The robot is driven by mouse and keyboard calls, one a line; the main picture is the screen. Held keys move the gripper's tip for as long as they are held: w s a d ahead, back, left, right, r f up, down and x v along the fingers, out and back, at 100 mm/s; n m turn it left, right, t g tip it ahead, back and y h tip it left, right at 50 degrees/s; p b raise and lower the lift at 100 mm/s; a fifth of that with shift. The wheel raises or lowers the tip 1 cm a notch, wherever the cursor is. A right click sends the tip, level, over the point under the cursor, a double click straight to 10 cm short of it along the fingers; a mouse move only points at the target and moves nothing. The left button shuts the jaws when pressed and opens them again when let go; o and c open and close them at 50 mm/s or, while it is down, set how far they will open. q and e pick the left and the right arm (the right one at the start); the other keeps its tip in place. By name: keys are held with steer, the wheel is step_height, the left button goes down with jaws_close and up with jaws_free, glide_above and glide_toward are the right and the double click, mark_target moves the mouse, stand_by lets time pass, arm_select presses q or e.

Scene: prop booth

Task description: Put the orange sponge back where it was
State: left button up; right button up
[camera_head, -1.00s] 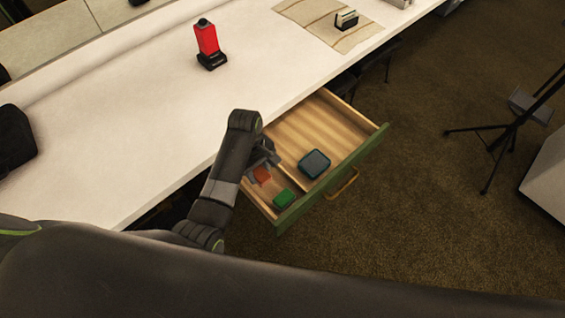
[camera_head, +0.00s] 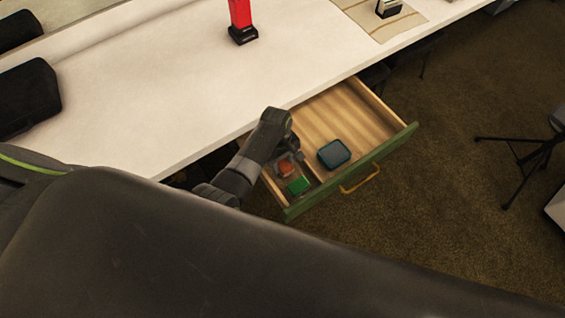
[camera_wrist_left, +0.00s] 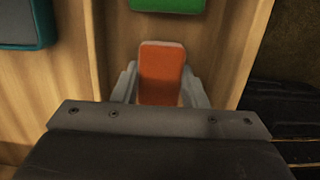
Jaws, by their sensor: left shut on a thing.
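The orange sponge (camera_wrist_left: 161,72) is between the fingers of my left gripper (camera_wrist_left: 160,92), which is shut on it. In the head view the orange sponge (camera_head: 286,169) shows at the gripper (camera_head: 288,163), inside the near-left compartment of the open drawer (camera_head: 350,188). A green sponge-like block (camera_head: 299,185) lies in the same compartment, toward the drawer front, and its edge shows ahead of the orange sponge in the wrist view (camera_wrist_left: 167,5). I cannot tell whether the orange sponge touches the drawer floor. My right gripper is not in view.
A teal box (camera_head: 334,153) lies in the larger compartment, across the divider. The white table (camera_head: 150,100) lies above the drawer, with a red bottle-like object (camera_head: 240,16) on a black base. A cloth (camera_head: 385,20) carries a small holder. A tripod (camera_head: 530,150) stands on the floor at right.

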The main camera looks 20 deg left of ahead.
arm_select(q)
steer(key=shift+f, duration=0.25)
steer(key=shift+f, duration=0.1)
steer(key=o, duration=1)
steer(key=shift+o, duration=0.2)
step_height(320, 180, up, 12)
steer(key=w+a+p, duration=0.1)
steer(key=shift+a, duration=0.15)
steer(key=shift+a, duration=0.1)
